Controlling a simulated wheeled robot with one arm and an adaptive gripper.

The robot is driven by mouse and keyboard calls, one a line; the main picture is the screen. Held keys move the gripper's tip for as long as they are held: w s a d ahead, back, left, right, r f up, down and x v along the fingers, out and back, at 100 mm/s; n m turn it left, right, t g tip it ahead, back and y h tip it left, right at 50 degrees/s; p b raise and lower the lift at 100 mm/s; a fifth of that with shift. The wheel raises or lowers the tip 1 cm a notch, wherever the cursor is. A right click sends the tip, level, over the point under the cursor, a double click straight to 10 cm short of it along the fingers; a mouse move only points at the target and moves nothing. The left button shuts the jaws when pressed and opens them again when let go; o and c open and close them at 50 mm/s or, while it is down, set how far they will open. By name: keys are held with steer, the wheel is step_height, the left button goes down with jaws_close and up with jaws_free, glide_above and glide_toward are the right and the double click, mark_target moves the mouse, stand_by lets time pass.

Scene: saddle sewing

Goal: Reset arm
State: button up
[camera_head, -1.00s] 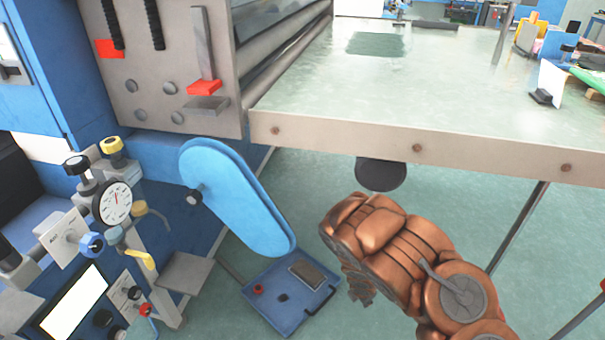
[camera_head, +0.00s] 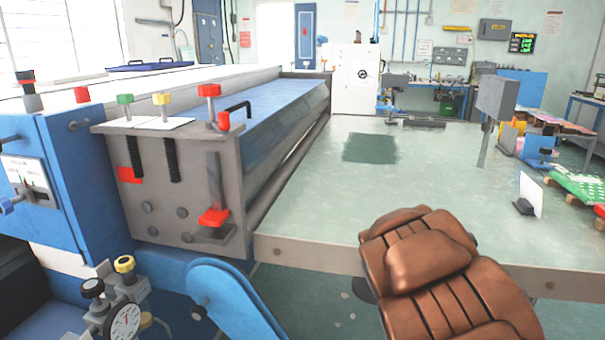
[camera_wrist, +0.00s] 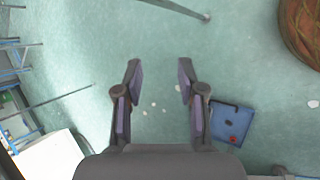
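My gripper (camera_wrist: 159,68) shows in the wrist view with its two dark fingers, lined with purple-grey pads, spread apart. Nothing is between them; only the green floor shows beyond. The gripper itself cannot be made out there.
A green-topped table (camera_head: 300,185) fills the middle and right of the head view. A blue machine (camera_head: 85,180) with red, green and yellow knobs stands left. A blue tray (camera_wrist: 228,122) lies on the floor, right of my fingers in the wrist view.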

steer(key=s+a+r+m+g+y+p, duration=0.1)
steer(key=s+a+r+m+p, duration=0.15)
steer(key=s+r, duration=0.4)
steer(key=s+a+r+m+g+y+p, duration=0.1)
steer(key=s+a+r+m+p, duration=0.2)
steer(key=s+r, duration=0.35)
steer(key=s+a+r+m+y+p, duration=0.2)
steer(key=s+a+r, duration=0.3)
steer(key=s, duration=0.3)
steer(key=s+a+r+m+g+y+p, duration=0.1)
steer(key=s+a+r+y+p, duration=0.1)
steer(key=s+a+r+p, duration=0.2)
steer(key=s+a+r, duration=0.2)
steer(key=s, duration=0.2)
steer(key=shift+a+m+y, duration=0.2)
steer(key=shift+m+y, duration=0.15)
steer(key=shift+y, duration=0.05)
